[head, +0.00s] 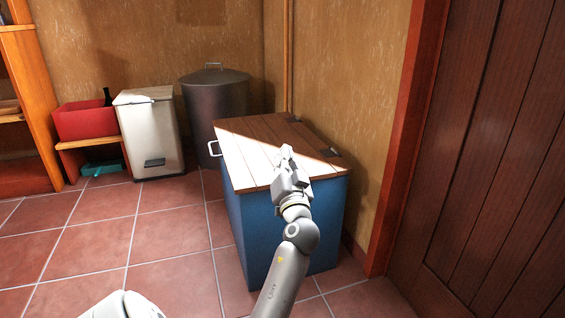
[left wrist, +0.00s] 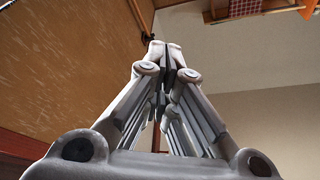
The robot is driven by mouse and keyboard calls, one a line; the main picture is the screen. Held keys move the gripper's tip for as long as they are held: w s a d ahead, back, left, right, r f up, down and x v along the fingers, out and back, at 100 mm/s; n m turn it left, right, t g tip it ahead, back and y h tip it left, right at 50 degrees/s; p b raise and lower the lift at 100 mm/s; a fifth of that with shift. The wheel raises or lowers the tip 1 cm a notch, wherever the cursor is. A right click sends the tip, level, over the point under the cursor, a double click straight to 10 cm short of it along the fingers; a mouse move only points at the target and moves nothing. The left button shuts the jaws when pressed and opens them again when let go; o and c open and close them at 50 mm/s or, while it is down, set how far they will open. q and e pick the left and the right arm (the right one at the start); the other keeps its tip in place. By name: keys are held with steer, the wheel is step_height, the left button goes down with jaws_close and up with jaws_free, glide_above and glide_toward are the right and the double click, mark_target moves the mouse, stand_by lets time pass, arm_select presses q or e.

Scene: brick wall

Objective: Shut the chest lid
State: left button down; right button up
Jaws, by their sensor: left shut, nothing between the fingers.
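The chest (head: 283,235) is blue with a brown wooden plank lid (head: 246,150). In the head view it stands on the floor right of the middle, against the wall. The lid lies flat across the top of the chest and looks down, with no gap that I can make out. My right gripper is not in view.
A dark metal bin (head: 215,105) and a white pedal bin (head: 150,138) stand behind and left of the chest. A red crate (head: 84,120) with a dark bottle sits on a low wooden bench. A wooden door (head: 490,150) is at right. Tiled floor at left is clear.

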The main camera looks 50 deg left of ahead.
arm_select(q)
steer(key=shift+s+f, duration=0.1)
steer(key=shift+f, duration=0.25)
stand_by(0.3)
step_height(320, 180, up, 10)
stand_by(0.5)
